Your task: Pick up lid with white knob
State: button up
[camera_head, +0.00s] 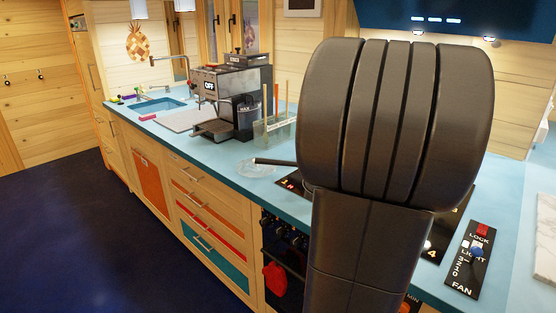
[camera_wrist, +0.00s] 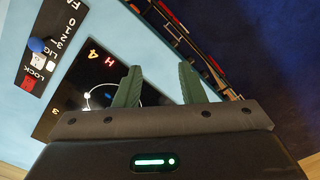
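A clear, round, flat thing (camera_head: 255,169) lies on the blue counter beside the stove; it may be a glass lid, but I cannot make out a white knob on it. No lid shows in the wrist view. My gripper (camera_wrist: 160,82) is open and empty, its two green fingers apart above the black cooktop (camera_wrist: 88,104). In the head view my dark arm covers much of the cooktop, and the gripper is hidden behind it.
A dark pan handle (camera_head: 273,162) reaches over the counter near the clear disc. A coffee machine (camera_head: 230,95), a glass holder with sticks (camera_head: 273,130) and a sink (camera_head: 158,106) stand further left. A control panel with a blue knob (camera_head: 476,252) is at right. The dark floor is free.

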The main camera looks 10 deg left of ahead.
aim_at(248, 168)
jog(key=i+j, duration=0.15)
jog(key=j, duration=0.2)
jog(key=i+j+z, duration=0.15)
jog(key=i+j, duration=0.2)
jog(key=j, duration=0.35)
jog(key=i+j+z, duration=0.15)
jog(key=j, duration=0.2)
jog(key=i+j, duration=0.15)
jog(key=j, duration=0.2)
jog(key=i+j+z, duration=0.15)
jog(key=j, duration=0.2)
jog(key=i+j, duration=0.1)
jog(key=j, duration=0.25)
jog(key=i+j, duration=0.1)
jog(key=j, duration=0.25)
jog(key=i+j, duration=0.1)
jog(key=j, duration=0.2)
